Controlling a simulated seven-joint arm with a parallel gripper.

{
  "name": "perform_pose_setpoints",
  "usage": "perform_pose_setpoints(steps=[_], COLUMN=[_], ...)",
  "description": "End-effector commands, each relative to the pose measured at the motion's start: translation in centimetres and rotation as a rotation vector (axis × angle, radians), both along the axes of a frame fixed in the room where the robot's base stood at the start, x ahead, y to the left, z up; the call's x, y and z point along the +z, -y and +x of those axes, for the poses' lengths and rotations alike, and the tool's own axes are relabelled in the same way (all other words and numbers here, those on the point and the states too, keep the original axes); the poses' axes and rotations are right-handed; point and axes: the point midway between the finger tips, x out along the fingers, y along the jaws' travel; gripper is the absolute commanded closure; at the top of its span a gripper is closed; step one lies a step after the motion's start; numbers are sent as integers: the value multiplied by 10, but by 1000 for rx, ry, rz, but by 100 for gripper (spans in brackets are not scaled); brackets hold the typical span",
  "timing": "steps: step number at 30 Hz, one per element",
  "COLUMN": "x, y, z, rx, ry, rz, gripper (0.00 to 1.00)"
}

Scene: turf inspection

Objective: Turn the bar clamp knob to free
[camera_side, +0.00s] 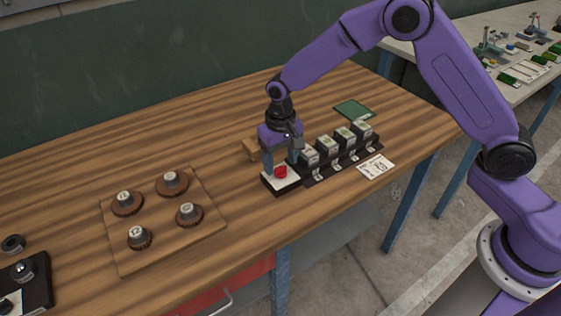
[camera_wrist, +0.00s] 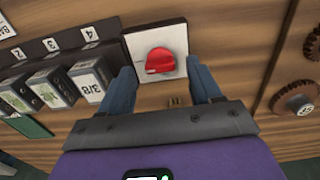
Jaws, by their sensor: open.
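The red knob (camera_side: 281,171) sits on a white plate (camera_side: 291,182) on a dark base at the left end of a row of numbered blocks. In the wrist view the red knob (camera_wrist: 160,61) is round with a paler mark near its lower left; any lettering is too small to read. My gripper (camera_side: 281,164) points down over the plate. Its blue fingers (camera_wrist: 160,85) are apart, one on each side of the knob, with clear gaps between them and it. Nothing is held.
Numbered blocks (camera_side: 328,146) stand in a black rack right of the knob. A wooden board (camera_side: 163,225) with several weights lies to the left. A white card (camera_side: 375,167) and a green board (camera_side: 353,109) lie to the right. Bare table lies between the board and the knob.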

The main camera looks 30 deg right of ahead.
Motion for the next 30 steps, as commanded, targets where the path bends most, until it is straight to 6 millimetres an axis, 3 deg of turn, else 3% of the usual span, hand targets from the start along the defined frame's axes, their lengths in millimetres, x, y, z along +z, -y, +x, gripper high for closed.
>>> perform_pose_setpoints(steps=[13,14,18,19,30], x=[-11,-11,-11,-11,-10], y=[-1,-1,-1,-1,0], z=[0,0,0,0,0], rx=[1,1,1,1,50], ry=[1,1,1,1,0], rz=[1,0,0,0,0], gripper=[36,43,88,93,93])
